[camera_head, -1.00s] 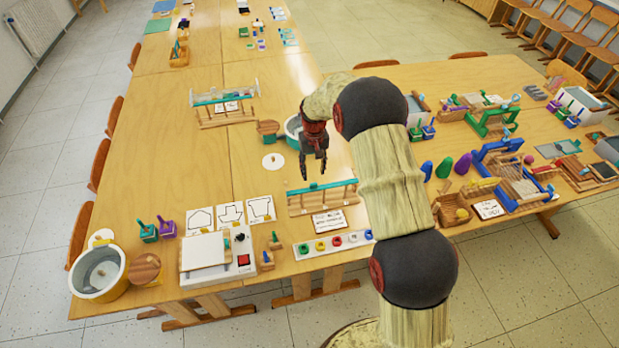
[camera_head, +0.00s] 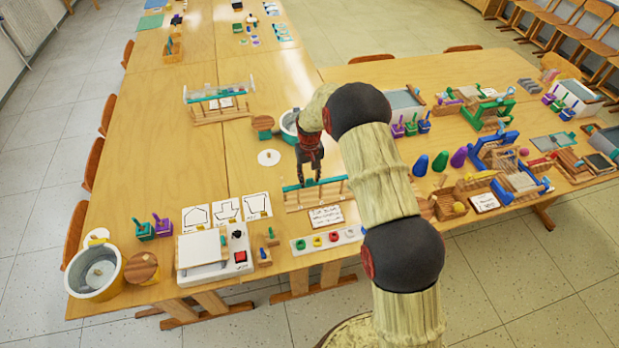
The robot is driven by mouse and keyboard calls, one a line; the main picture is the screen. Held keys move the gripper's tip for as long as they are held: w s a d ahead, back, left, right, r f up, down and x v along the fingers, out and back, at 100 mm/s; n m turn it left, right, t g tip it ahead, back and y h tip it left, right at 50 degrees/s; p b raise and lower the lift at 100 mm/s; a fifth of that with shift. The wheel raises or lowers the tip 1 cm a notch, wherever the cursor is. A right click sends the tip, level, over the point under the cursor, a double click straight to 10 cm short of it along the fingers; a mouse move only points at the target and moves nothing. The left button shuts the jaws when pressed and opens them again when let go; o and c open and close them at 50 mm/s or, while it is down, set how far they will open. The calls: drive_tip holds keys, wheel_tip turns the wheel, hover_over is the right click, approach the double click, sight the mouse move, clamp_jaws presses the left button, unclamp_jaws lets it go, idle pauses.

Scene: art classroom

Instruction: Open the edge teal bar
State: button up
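A low wooden rack (camera_head: 331,197) with a teal bar (camera_head: 333,181) along its top edge stands near the front of the table. The bar lies along the rack. My gripper (camera_head: 310,182) points down at the bar, a little left of its middle. Its two dark fingers look apart, and their tips are at the bar's height in the picture. I cannot tell whether they touch the bar. The fingers hide a small part of the bar. A second wooden rack (camera_head: 222,115) with a teal bar stands farther back on the left.
A text card (camera_head: 326,217) and a white strip with coloured rings (camera_head: 328,240) lie in front of the rack. A white boxed device (camera_head: 213,253) is to the left. A teal-rimmed bowl (camera_head: 289,122) stands behind. Bare tabletop lies left of the rack.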

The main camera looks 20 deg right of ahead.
clamp_jaws()
idle(0.6)
